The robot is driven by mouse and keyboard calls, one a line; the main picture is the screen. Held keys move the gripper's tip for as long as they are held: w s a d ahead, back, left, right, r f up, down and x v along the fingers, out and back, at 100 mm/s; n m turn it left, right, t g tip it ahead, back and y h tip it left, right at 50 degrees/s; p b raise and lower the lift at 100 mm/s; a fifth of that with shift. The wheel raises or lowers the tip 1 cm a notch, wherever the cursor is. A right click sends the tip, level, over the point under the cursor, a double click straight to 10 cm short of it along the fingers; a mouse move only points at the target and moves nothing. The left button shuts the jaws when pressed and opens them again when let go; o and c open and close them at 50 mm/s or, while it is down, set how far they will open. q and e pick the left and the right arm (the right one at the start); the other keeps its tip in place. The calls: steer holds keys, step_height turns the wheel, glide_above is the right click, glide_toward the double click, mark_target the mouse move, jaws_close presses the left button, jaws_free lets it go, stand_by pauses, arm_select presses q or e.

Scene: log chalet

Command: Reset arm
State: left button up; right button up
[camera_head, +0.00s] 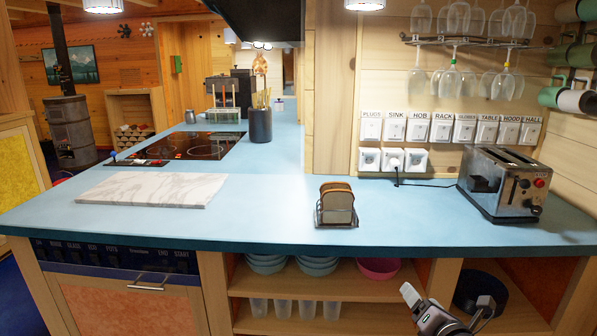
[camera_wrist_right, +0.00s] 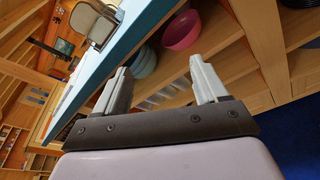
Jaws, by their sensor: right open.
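My right gripper (camera_head: 447,297) is at the lower right of the head view, in front of the open shelves and below the counter edge. Its two fingers are apart with nothing between them, as the right wrist view (camera_wrist_right: 163,85) also shows. My left gripper is in neither view. A toast rack (camera_head: 322,215) holding bread (camera_head: 337,197) stands on the blue counter (camera_head: 265,210), above and left of my right gripper. The bread also shows at the top left of the right wrist view (camera_wrist_right: 92,20).
A toaster (camera_head: 492,190) stands at the counter's right. A marble board (camera_head: 152,189) lies at left, with a hob (camera_head: 190,147) behind it. The counter edge and shelves with bowls (camera_head: 318,265), a pink bowl (camera_head: 378,268) and glasses (camera_head: 283,309) are near my right gripper.

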steer(key=s+a+f+m+g+y, duration=0.1)
steer(key=s+a+f+m+g, duration=0.1)
steer(key=s+a+f+m, duration=0.55)
steer(key=s+f+m+g, duration=0.1)
steer(key=s+f+m, duration=0.2)
steer(key=s+m, duration=0.3)
steer(key=s+f+m+g, duration=0.1)
steer(key=s+f+m, duration=0.2)
steer(key=s+m, duration=0.4)
steer(key=s+d+f+m+g, duration=0.1)
steer(key=s+f+m, duration=0.2)
steer(key=s+m, duration=0.4)
steer(key=s, duration=0.4)
steer(key=shift+s+f, duration=0.15)
steer(key=shift+s, duration=0.05)
steer(key=shift+d, duration=0.1)
